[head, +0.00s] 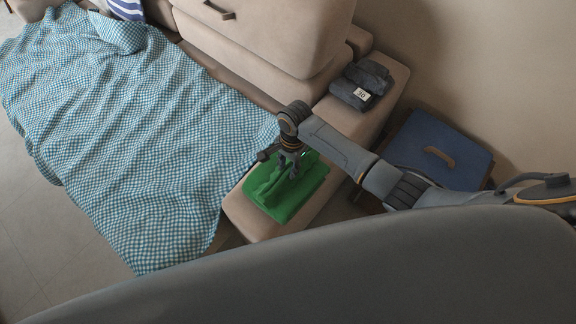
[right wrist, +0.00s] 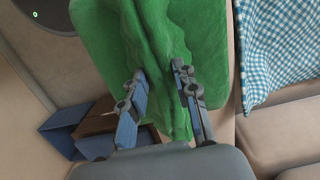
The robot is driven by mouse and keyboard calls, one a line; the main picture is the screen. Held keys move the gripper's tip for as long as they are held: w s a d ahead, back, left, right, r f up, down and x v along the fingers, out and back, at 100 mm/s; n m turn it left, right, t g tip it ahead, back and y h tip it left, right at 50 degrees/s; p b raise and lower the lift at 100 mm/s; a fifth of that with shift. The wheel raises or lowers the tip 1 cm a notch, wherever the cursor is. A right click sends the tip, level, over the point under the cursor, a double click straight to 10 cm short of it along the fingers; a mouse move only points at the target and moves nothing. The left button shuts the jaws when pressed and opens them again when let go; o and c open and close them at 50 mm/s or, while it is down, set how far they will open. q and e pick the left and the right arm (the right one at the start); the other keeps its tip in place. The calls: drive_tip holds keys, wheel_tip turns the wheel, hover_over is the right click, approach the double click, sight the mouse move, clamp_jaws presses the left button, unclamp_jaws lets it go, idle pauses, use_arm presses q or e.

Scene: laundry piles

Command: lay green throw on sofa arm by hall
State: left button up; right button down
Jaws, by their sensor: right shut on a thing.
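The green throw (head: 284,199) lies folded on the near end of the beige sofa arm (head: 243,218). My right gripper (head: 291,168) is over the throw, reaching down from the right. In the right wrist view the fingers of my right gripper (right wrist: 168,95) are shut on a raised ridge of the green throw (right wrist: 120,40). The rest of the throw spreads flat beneath. My left gripper is in neither view.
A blue-and-white checked cloth (head: 130,130) covers the sofa seat and hangs to the floor. Folded dark clothes (head: 362,84) with a white tag lie at the arm's far end. A blue box (head: 435,150) stands right of the arm.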

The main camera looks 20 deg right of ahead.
drive_tip(key=c, duration=1)
unclamp_jaws()
drive_tip(key=shift+f, duration=0.1)
drive_tip(key=r, duration=0.8)
drive_tip(key=d+r, duration=0.1)
drive_tip(key=r, duration=0.3)
drive_tip(key=shift+w+r+p, duration=0.15)
drive_tip(key=shift+w+p, duration=0.15)
drive_tip(key=shift+w, duration=0.1)
